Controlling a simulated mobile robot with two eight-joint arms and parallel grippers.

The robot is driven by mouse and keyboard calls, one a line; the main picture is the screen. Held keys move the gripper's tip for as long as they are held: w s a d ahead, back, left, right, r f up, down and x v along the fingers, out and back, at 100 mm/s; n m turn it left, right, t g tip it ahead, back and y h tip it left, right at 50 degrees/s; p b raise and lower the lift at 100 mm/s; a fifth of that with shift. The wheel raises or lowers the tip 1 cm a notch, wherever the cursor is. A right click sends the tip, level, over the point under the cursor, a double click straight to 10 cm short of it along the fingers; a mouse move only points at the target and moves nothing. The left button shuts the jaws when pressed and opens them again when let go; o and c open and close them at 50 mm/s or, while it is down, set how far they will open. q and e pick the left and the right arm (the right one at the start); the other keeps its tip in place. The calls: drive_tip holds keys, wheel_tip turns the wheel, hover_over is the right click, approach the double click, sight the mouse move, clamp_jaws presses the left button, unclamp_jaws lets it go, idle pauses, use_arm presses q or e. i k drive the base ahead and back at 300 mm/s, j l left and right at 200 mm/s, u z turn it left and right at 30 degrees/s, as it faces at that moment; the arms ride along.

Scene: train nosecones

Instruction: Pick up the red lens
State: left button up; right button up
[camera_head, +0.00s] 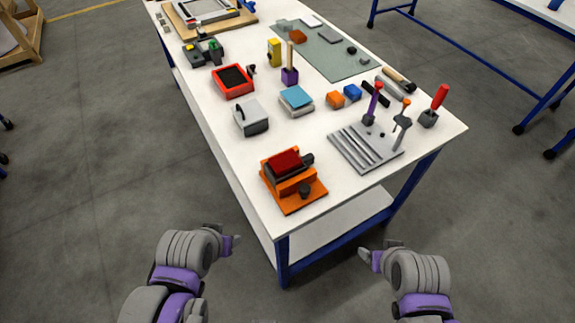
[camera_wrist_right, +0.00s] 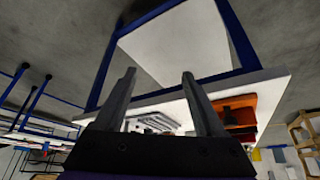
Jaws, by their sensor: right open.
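A dark red block (camera_head: 284,161), the likeliest red lens, sits on top of an orange fixture (camera_head: 296,193) at the near end of the white table. The orange fixture also shows in the right wrist view (camera_wrist_right: 238,112), partly behind a finger. My right gripper (camera_wrist_right: 158,74) is open, with nothing between its two fingers. In the head view, both my arms are in front of the table's near end, away from the fixture. My left gripper (camera_head: 232,243) shows only as a small grey tip, and its opening cannot be made out.
The white table (camera_head: 222,134) holds a red tray (camera_head: 233,80), a grey box (camera_head: 251,117), a blue-topped block (camera_head: 296,99) and a grooved grey plate (camera_head: 366,147) with upright tools. A blue table leg (camera_head: 283,262) stands between my arms.

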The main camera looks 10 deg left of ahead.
sight(282, 164)
drive_tip(key=u, duration=1.6)
drive_tip(key=k+l+u, duration=0.45)
drive_tip(key=k+u, duration=0.2)
drive_tip(key=l, duration=0.25)
drive_tip(key=i+l, duration=0.15)
drive_tip(key=l, duration=0.1)
